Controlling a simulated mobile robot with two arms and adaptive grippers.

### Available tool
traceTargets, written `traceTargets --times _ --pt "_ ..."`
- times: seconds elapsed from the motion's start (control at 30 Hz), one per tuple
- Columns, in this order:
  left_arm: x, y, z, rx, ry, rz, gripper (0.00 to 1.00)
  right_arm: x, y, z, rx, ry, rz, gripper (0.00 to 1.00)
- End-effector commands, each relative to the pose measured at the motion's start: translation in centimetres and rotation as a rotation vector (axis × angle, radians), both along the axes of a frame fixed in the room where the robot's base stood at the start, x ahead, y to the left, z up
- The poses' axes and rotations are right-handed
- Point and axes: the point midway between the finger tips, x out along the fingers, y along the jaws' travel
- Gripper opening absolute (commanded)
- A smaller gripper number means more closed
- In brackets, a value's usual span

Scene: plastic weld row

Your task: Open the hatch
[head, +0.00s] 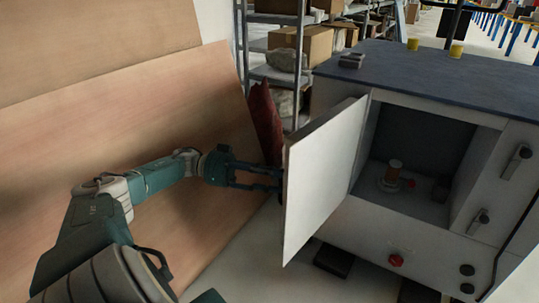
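The hatch (322,172) is a pale flat door on the left side of the front of a grey-white machine cabinet (375,235). It stands swung wide open toward the left, showing the dark inside of the compartment (422,145). My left gripper (277,181) is at the free left edge of the hatch, on its outer side. Its two dark fingers have a gap between them, but their tips run up to the door edge. Any handle there is hidden, so I cannot tell whether they hold it. My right gripper is out of view.
Large wooden panels (130,130) lean on the left. A red object (266,122) and shelves with boxes (304,45) are behind.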

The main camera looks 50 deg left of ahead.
Motion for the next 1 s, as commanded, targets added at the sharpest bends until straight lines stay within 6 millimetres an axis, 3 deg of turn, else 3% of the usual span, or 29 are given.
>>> traceTargets --times 0.03,0.47,0.8,1.0 --pt "1.0 0.5 1.5 -0.013 -0.027 0.027 0.35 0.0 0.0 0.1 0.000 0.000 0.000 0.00" --pt "0.7 0.9 1.6 -0.011 -0.024 0.028 0.35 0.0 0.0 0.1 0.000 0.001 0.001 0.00" --pt "-2.6 4.9 0.7 -0.005 -0.012 0.017 0.35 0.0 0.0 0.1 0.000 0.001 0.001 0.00" --pt "-3.8 6.2 0.3 -0.002 -0.008 0.008 0.35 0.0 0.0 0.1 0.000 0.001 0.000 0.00"
